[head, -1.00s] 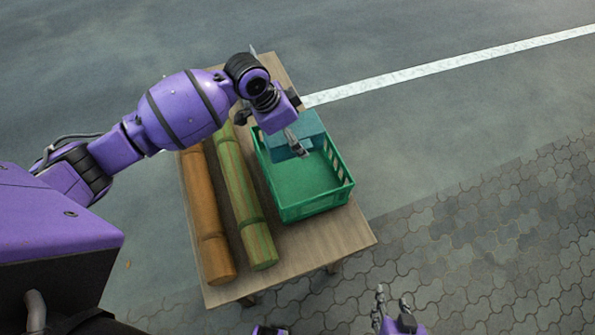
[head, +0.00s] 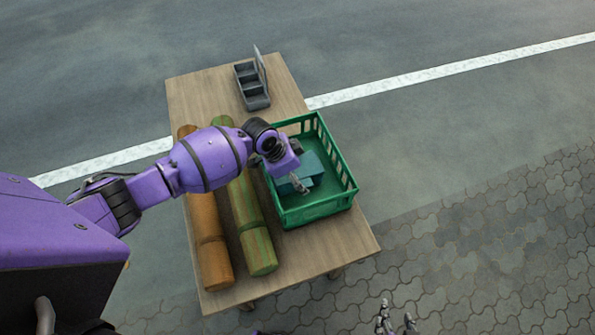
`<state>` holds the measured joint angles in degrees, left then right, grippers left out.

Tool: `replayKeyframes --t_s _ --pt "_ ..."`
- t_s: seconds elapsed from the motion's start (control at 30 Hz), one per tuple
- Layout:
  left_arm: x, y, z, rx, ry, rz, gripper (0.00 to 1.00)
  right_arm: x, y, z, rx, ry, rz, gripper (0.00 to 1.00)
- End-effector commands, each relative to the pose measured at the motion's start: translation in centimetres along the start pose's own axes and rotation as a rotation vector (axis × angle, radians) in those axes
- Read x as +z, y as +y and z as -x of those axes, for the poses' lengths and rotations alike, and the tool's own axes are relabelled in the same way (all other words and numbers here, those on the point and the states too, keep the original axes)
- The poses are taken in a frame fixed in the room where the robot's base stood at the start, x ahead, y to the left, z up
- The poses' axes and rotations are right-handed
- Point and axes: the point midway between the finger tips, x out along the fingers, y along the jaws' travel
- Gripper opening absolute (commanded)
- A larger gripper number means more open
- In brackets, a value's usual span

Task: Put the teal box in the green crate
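The green crate (head: 318,211) stands on the right side of the wooden table. The teal box (head: 314,167) is inside the crate's walls, slightly tilted in the picture. Whether it rests on the crate floor I cannot tell. My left gripper (head: 299,183) reaches down into the crate at the box, with a finger against its near side. The wrist hides part of the box, so whether the gripper grips it is unclear. My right gripper (head: 396,318) is at the bottom edge, its fingers apart and empty, away from the table.
An orange-brown log-like roll (head: 205,225) and a green striped roll (head: 248,225) lie left of the crate. A grey compartment organizer (head: 252,84) with a raised lid stands at the table's far end. The table (head: 195,92) has bare wood at the far left and front.

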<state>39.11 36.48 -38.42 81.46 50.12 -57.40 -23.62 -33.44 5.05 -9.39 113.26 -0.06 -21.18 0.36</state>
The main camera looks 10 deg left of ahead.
Motion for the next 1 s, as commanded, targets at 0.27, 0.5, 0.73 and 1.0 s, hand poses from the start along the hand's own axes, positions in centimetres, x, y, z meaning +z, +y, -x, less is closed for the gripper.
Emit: replayKeyframes --t_s 0.27,0.5,0.73,1.0 --pt "-0.2 -0.1 0.1 -0.003 0.004 -0.001 0.56 -0.3 -0.2 0.0 0.000 0.006 -0.006 0.40" --pt "0.0 -0.1 -0.2 -0.002 0.002 -0.001 1.00 -0.3 -0.3 -0.1 0.001 0.007 -0.013 0.40" --pt "0.0 -0.1 -0.2 -0.002 0.002 -0.001 1.00 -0.3 -0.3 -0.1 0.001 0.007 -0.012 0.40" --pt "-0.3 -0.3 1.9 -0.006 0.005 -0.002 1.00 -1.1 -0.1 0.1 0.001 0.016 -0.007 0.40"
